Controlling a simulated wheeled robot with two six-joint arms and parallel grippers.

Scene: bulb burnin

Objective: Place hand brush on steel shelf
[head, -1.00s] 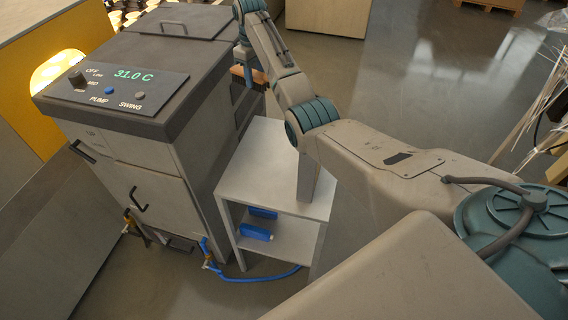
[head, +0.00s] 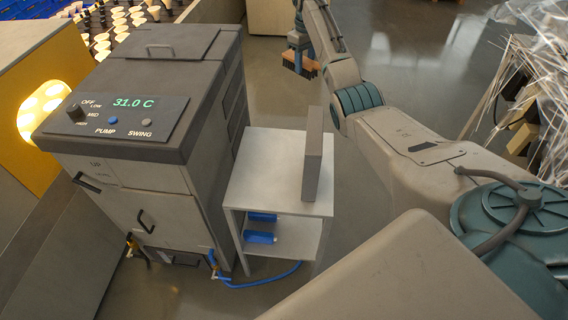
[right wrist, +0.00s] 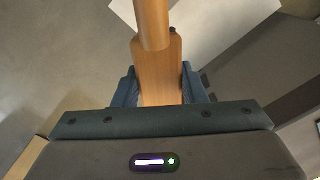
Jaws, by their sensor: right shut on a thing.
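The hand brush (head: 301,66) has a wooden body and dark bristles pointing down. My right gripper (head: 299,44) is shut on it and holds it in the air beyond the steel shelf, apart from it. In the right wrist view the brush's wooden handle (right wrist: 158,68) runs between the blue fingers of my right gripper (right wrist: 160,92). The steel shelf (head: 258,180) is a low grey stand with a flat top and a lower board. My left gripper is not in view.
A grey upright box (head: 313,155) stands at the right of the shelf top; the top's left part is clear. Blue items (head: 260,236) lie on the lower board. A grey machine (head: 125,190) with a display stands left of the shelf. A blue hose (head: 265,282) lies on the floor.

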